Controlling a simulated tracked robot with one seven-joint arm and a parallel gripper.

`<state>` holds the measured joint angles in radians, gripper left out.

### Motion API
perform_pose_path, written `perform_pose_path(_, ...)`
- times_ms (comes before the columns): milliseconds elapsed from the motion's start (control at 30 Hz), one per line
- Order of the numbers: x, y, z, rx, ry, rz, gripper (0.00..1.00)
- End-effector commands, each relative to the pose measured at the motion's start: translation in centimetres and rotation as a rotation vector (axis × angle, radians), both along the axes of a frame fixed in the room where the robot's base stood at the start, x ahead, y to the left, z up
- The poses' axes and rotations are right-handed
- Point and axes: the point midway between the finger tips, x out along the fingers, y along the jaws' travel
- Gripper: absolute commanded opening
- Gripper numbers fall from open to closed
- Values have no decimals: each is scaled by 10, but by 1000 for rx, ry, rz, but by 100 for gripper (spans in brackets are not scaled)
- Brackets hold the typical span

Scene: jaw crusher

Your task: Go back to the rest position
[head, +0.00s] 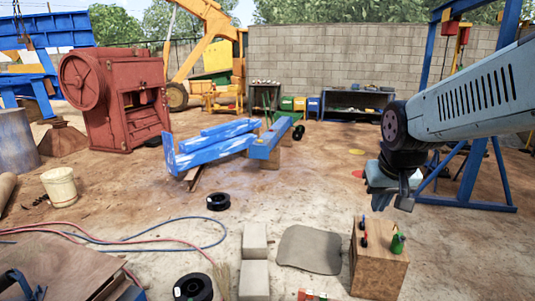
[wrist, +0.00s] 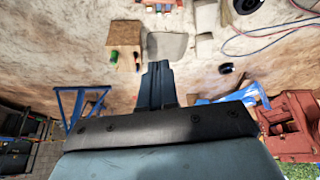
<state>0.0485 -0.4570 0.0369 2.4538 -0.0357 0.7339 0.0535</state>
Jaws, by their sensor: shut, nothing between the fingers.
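My gripper (head: 406,198) hangs at the end of my grey-blue arm at the right of the head view, above the open dirt yard. In the wrist view my gripper (wrist: 158,70) points away with its dark fingers together and nothing between them. It is apart from everything around it. The red jaw crusher (head: 118,98) stands at the left back in the head view and shows at the lower right of the wrist view (wrist: 290,120).
Blue painted beams (head: 215,145) lie mid-yard. A blue gantry frame (head: 475,165) stands behind my arm. A wooden crate (head: 378,268) with small bottles, concrete blocks (head: 254,280) and a grey mat (head: 310,250) are in front. Hoses (head: 130,240) run at left. Bare ground lies between.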

Motion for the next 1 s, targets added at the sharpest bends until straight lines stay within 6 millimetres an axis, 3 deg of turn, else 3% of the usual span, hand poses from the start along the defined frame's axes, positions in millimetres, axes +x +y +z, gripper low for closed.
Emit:
perform_pose_path(300, -58, 9, 32, 14, -57, 32, 0)
perform_pose_path(500, -82, 7, 40, 23, -76, 45, 0)
perform_pose_path(1000, -90, 8, 42, 25, -80, 51, 0)
